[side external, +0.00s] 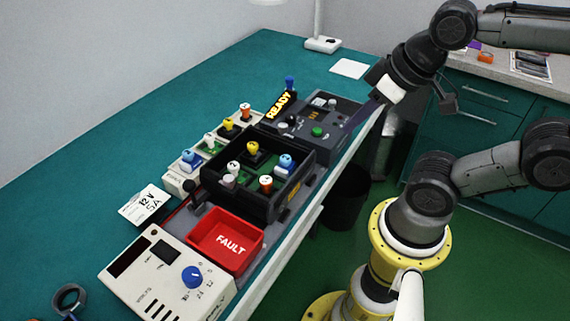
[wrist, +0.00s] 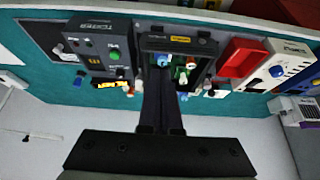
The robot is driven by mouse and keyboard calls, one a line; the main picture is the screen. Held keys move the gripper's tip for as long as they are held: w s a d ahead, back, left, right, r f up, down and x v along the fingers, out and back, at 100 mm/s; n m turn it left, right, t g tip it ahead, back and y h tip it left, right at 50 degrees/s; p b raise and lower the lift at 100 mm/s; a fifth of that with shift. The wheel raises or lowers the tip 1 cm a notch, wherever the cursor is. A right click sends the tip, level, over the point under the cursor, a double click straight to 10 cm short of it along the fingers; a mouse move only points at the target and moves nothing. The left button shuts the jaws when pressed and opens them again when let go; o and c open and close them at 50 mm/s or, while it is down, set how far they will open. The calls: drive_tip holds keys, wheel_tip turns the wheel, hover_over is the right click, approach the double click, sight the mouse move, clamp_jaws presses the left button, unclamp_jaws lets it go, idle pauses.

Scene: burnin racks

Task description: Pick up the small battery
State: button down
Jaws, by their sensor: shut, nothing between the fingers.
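No piece is clearly marked as the small battery. Several small pieces with coloured, lettered caps stand in a black open tray (side external: 233,205): a yellow-capped piece (side external: 253,148), a white-capped piece (side external: 234,167), a blue-capped piece (side external: 286,161) and an orange-capped piece (side external: 266,183). My gripper (side external: 374,103) is up at the right of the bench, apart from the tray. In the wrist view its long dark fingers (wrist: 160,88) are together and empty. They cover part of the tray (wrist: 180,30) there.
A red FAULT bin (side external: 201,252) and a white meter with a blue knob (side external: 143,270) stand in front of the tray. A dark tester with a green button (side external: 336,112) and a READY block (side external: 279,105) are behind it. More capped pieces line a pale rack (side external: 178,184) at left.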

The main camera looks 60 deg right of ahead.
drive_tip(key=c, duration=0.7)
unclamp_jaws()
